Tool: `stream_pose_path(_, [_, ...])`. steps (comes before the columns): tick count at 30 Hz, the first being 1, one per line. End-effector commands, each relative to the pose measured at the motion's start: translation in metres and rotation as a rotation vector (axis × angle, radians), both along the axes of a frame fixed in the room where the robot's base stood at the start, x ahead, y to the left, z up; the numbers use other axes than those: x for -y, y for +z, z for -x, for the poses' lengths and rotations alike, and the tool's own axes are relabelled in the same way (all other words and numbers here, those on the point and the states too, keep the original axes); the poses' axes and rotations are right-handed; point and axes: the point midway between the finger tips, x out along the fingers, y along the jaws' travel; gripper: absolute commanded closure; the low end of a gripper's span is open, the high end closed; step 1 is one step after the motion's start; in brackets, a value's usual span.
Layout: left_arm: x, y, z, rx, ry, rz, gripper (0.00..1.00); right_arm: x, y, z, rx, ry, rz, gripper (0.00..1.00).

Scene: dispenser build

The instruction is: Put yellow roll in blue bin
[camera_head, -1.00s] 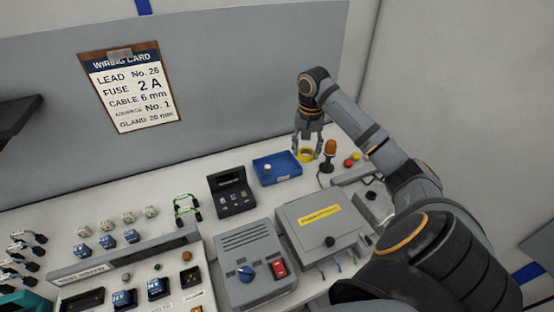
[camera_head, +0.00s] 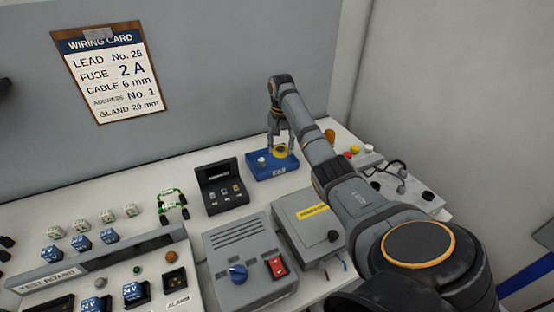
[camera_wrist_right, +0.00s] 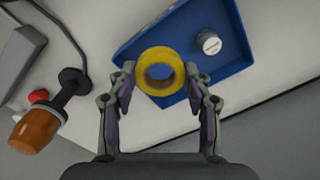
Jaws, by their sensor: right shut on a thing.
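My right gripper (camera_head: 280,150) is over the blue bin (camera_head: 255,172) at the back of the bench. It is shut on the yellow roll (camera_head: 281,152). In the right wrist view the yellow roll (camera_wrist_right: 160,72) sits between the two fingers (camera_wrist_right: 159,92), its hole facing the camera. Behind it is the blue bin (camera_wrist_right: 235,52), with the roll over its near-left part. I cannot tell whether the roll touches the bin floor. A white roll (camera_wrist_right: 209,42) stands inside the bin. My left gripper is not in view.
An orange beacon lamp (camera_wrist_right: 38,130) on a dark base stands beside the bin. A wall is behind.

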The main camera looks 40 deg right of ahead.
Motion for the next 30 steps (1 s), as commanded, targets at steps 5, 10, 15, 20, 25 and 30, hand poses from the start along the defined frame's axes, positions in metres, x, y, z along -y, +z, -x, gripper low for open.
stream_pose_path(5, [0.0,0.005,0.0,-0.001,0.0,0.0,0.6,0.005,-0.017,-0.018,0.002,-0.004,-0.001,0.74])
stream_pose_path(10, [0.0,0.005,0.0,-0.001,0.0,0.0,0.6,0.007,-0.023,-0.022,0.002,-0.003,0.001,0.74])
stream_pose_path(15, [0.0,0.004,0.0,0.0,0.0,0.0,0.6,0.007,-0.03,-0.027,0.0,-0.002,0.0,0.74])
stream_pose_path(20, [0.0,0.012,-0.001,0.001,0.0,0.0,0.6,0.007,-0.055,-0.026,-0.002,-0.002,0.001,0.74])
stream_pose_path(25, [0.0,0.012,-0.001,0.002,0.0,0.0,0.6,0.008,-0.06,-0.026,0.002,-0.002,0.002,0.74])
stream_pose_path(30, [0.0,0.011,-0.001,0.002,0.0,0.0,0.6,0.008,-0.062,-0.026,0.0,-0.002,0.002,0.74])
